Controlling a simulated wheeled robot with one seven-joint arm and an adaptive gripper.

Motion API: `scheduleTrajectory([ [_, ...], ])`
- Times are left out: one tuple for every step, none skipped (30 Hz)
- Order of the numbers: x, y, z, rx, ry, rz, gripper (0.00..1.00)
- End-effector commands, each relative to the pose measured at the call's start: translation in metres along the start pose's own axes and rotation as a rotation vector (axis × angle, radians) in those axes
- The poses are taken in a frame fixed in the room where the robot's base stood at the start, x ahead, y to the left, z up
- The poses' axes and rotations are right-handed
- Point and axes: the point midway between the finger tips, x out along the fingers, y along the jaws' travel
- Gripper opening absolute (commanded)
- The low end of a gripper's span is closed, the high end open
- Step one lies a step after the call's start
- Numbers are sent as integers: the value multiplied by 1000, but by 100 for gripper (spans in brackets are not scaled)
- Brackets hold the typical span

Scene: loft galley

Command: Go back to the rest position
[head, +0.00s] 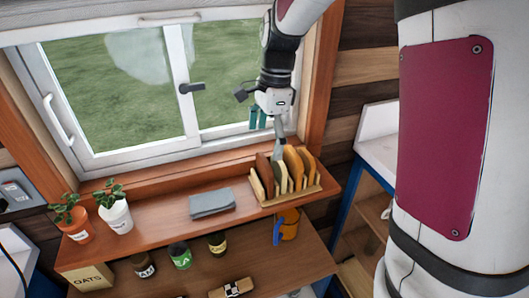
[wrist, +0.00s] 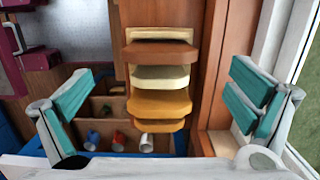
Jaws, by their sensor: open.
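My gripper (head: 267,122) is open, with its teal finger pads spread apart. In the head view it hangs in front of the window, just above the wooden rack of upright boards on the shelf. In the wrist view the two fingers (wrist: 164,92) stand wide apart at left and right. The boards (wrist: 158,103) show between them in the picture, and nothing is gripped. The exact gap between the fingertips and the boards cannot be told.
The rack (head: 293,197) stands at the right end of the wooden shelf (head: 155,216). A folded grey cloth (head: 211,202) and two potted plants (head: 116,216) stand left of it. Several jars (head: 180,257) sit on the lower shelf. An orange mug (head: 289,226) is below the rack. The window (head: 120,90) is behind.

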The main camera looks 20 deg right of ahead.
Motion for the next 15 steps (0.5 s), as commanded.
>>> scheduleTrajectory([
  [-12, 0, 0, 0, 0, -5, 100],
  [-19, -1, 0, 1, 0, -5, 100],
  [-26, -1, 0, 1, 0, -5, 100],
  [-32, -1, 0, 2, 0, -4, 100],
  [-37, -1, 0, 2, 0, -5, 100],
  [-44, 0, 0, 2, 0, -3, 100],
  [-48, 0, 0, 2, 0, -4, 100],
  [-52, -1, 0, 1, 0, -3, 100],
  [-57, 0, 0, 1, 0, -2, 100],
  [-60, 0, 0, 2, 0, -2, 100],
  [-62, 0, 0, 1, 0, -1, 100],
  [-66, 0, 0, 1, 0, -1, 100],
  [-67, 0, -1, 1, 1, -1, 100],
  [-68, 0, -1, 1, 1, -1, 100],
  [-70, 0, 0, 1, 0, 0, 100],
])
